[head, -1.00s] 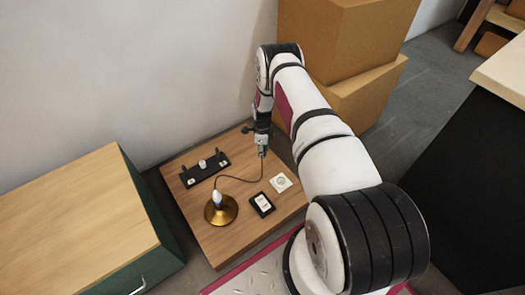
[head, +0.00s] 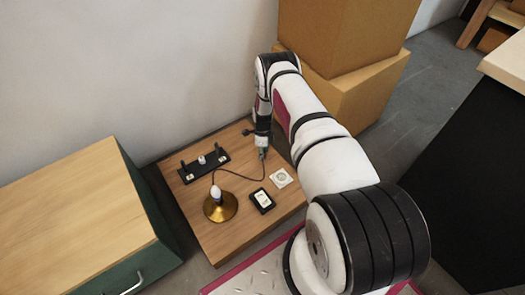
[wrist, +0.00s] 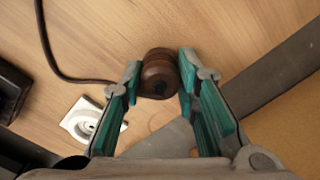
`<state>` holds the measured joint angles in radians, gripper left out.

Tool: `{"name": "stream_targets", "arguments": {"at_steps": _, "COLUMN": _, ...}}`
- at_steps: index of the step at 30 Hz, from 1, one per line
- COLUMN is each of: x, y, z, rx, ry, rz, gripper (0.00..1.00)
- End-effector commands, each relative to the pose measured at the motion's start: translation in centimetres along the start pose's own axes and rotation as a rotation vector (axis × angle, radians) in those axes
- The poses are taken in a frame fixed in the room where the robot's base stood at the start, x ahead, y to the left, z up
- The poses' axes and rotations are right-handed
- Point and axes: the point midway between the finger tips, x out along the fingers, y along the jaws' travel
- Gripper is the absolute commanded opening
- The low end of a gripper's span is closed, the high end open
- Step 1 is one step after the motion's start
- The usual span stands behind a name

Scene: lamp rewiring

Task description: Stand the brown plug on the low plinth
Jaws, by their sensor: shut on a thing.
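The brown plug (wrist: 158,74) is round and sits between the teal fingers of my gripper (wrist: 160,82) in the wrist view, held from both sides. In the head view my gripper (head: 262,154) points down over the right part of the low wooden plinth (head: 236,245), beyond the white square socket plate (head: 280,178). The plug is too small to make out there. A dark cord (head: 240,177) runs from the brass-based lamp (head: 220,208) towards my gripper. I cannot tell whether the plug's underside touches the wood (wrist: 235,35).
A black rack (head: 203,163) stands at the plinth's back left, and a black-framed switch (head: 262,200) lies right of the lamp. A wood-topped green cabinet (head: 75,205) is at left. Cardboard boxes (head: 345,100) stand behind my arm. Bare wood surrounds the plug.

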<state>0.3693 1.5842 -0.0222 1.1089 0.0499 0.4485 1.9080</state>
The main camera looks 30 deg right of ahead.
Motion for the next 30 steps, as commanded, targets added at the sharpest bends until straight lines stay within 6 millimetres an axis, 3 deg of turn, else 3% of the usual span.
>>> {"name": "stream_targets", "arguments": {"at_steps": 26, "x": 0.77, "y": 0.04, "z": -0.02, "rx": 0.000, "ry": 0.000, "rz": 0.001, "gripper": 0.01}}
{"name": "stream_targets", "arguments": {"at_steps": 27, "x": 0.77, "y": 0.03, "z": -0.01, "rx": 0.000, "ry": 0.000, "rz": 0.000, "gripper": 0.33}}
{"name": "stream_targets", "arguments": {"at_steps": 30, "x": 0.75, "y": 0.02, "z": -0.01, "rx": 0.000, "ry": 0.000, "rz": 0.000, "gripper": 0.52}}
